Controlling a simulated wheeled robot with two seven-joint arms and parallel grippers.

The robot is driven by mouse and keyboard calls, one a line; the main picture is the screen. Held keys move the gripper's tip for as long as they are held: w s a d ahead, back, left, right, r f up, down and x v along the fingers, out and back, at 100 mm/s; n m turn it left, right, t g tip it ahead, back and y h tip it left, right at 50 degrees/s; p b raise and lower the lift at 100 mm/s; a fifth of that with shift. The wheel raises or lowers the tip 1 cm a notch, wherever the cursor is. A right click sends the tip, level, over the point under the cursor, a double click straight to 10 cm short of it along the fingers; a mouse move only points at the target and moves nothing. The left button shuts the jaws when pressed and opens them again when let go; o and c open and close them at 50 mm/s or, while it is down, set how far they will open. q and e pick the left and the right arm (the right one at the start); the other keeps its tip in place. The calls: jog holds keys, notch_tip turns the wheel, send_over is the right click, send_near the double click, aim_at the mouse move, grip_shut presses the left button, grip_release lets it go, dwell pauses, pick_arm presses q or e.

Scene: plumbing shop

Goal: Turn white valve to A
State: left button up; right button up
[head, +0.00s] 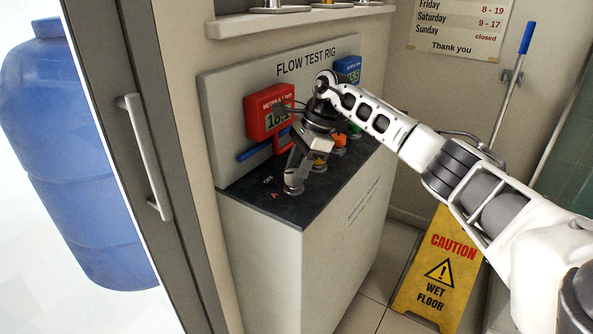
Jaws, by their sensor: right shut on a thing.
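The white valve (293,189) is at the near left corner of the dark top of the flow test rig (300,250). Only its pale round base shows clearly; my fingers cover most of its handle, so I cannot tell exactly where it points. A red letter A (275,195) is marked to the left of the base, with a small OFF label (268,180) above it. My right gripper (294,176) reaches down from above and is shut on the white valve. My left gripper is not in view.
Yellow (319,165), orange (339,142) and green (356,130) valves stand in a row behind my gripper. A red meter (264,112) and a blue meter (347,68) are on the back panel. A wet-floor sign (437,275) stands right of the rig.

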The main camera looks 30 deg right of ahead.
jog(key=shift+w+n, duration=0.1)
jog(key=shift+n, duration=0.6)
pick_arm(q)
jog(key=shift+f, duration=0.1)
pick_arm(e)
jog(key=shift+n+g, duration=0.4)
jog(key=shift+n, duration=0.5)
jog(key=o, duration=1)
pick_arm(q)
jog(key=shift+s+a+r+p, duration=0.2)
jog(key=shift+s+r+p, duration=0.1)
jog(key=shift+p, duration=0.7)
pick_arm(e)
jog(key=v, duration=1.6)
jog(key=shift+w, duration=0.15)
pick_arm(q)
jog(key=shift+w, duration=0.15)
